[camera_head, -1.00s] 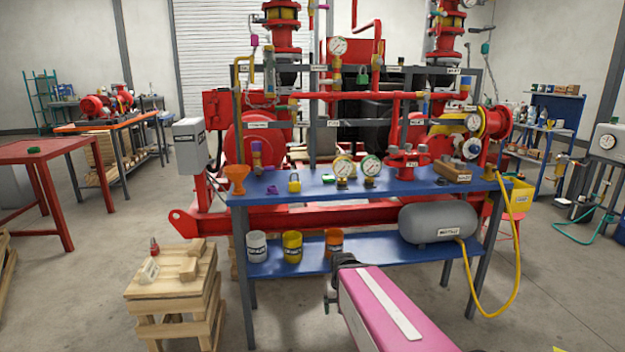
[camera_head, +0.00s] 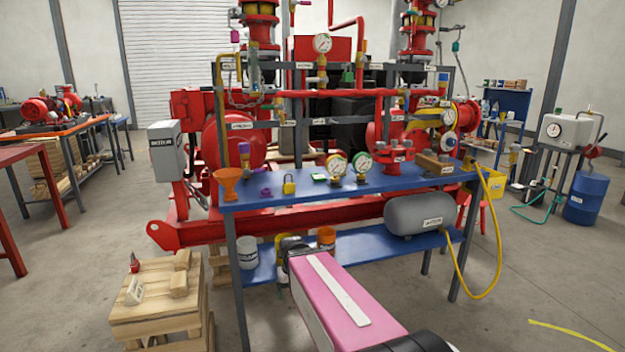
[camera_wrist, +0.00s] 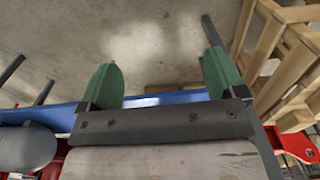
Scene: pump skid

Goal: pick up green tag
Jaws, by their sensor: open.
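A small flat green piece (camera_head: 319,177), which looks like the green tag, lies on the blue table top (camera_head: 300,198). It is between a yellow padlock (camera_head: 289,184) and the pressure gauges (camera_head: 336,165). My gripper (camera_wrist: 158,62) is open and empty in the wrist view, its two green fingers apart over bare floor and the blue table's edge. In the head view my pink arm reaches toward the table's lower front. The gripper end is low, in front of the lower shelf, and its fingers are hard to make out. The tag does not show in the wrist view.
An orange funnel (camera_head: 228,182), a purple piece (camera_head: 265,192) and a wooden block (camera_head: 434,163) are also on the table. A grey tank (camera_head: 418,215) and several cans sit below. A yellow hose (camera_head: 490,270) hangs at right. A wooden crate (camera_head: 155,305) stands front left.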

